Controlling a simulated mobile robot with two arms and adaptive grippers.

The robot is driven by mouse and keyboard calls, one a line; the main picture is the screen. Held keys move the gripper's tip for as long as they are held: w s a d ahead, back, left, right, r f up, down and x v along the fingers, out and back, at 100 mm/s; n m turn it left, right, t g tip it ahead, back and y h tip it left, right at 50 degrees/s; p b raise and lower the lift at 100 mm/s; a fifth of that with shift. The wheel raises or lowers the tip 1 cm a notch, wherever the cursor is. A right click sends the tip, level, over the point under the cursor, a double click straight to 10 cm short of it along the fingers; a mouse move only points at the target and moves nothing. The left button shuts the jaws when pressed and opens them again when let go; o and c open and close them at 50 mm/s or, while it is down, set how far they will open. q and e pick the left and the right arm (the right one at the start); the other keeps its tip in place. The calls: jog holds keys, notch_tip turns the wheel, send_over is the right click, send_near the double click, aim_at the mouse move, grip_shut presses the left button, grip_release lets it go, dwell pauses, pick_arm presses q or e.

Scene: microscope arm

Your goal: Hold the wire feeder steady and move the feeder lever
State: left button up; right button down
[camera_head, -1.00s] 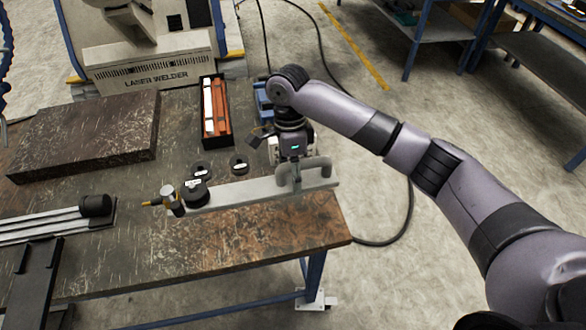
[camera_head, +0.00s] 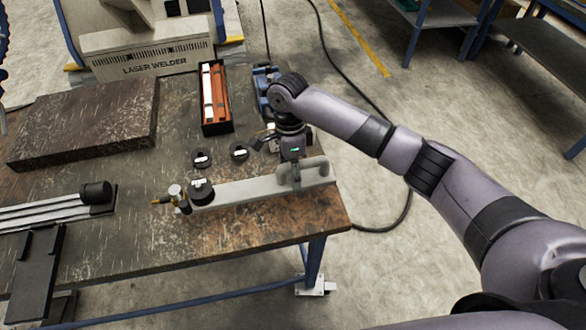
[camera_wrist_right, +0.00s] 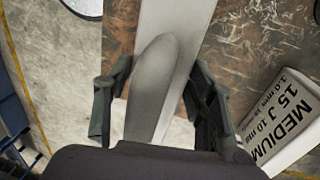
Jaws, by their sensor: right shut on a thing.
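The wire feeder is a long pale grey bar (camera_head: 236,193) near the table's front right corner. A raised grey handle (camera_head: 316,164) is at its right end. At its left end are a black round knob (camera_head: 201,190), a brass-tipped nozzle (camera_head: 160,201) and a small upright pale-topped part (camera_head: 175,191). I cannot tell which part is the lever. My right gripper (camera_head: 296,180) is shut on the handle from above. In the right wrist view its fingers (camera_wrist_right: 155,105) stand on both sides of the grey handle (camera_wrist_right: 152,75). My left gripper is not in view.
Two black discs (camera_head: 239,152) lie behind the feeder. A black tray with orange and white contents (camera_head: 229,120) stands farther back. A dark slab (camera_head: 80,120) and a railed fixture (camera_head: 45,217) are at left. A white labelled box (camera_wrist_right: 290,125) shows in the wrist view.

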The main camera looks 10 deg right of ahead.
jog(key=shift+f+b, duration=0.35)
jog(key=shift+f, duration=2.8)
jog(key=shift+f, duration=0.1)
jog(key=shift+s, duration=0.1)
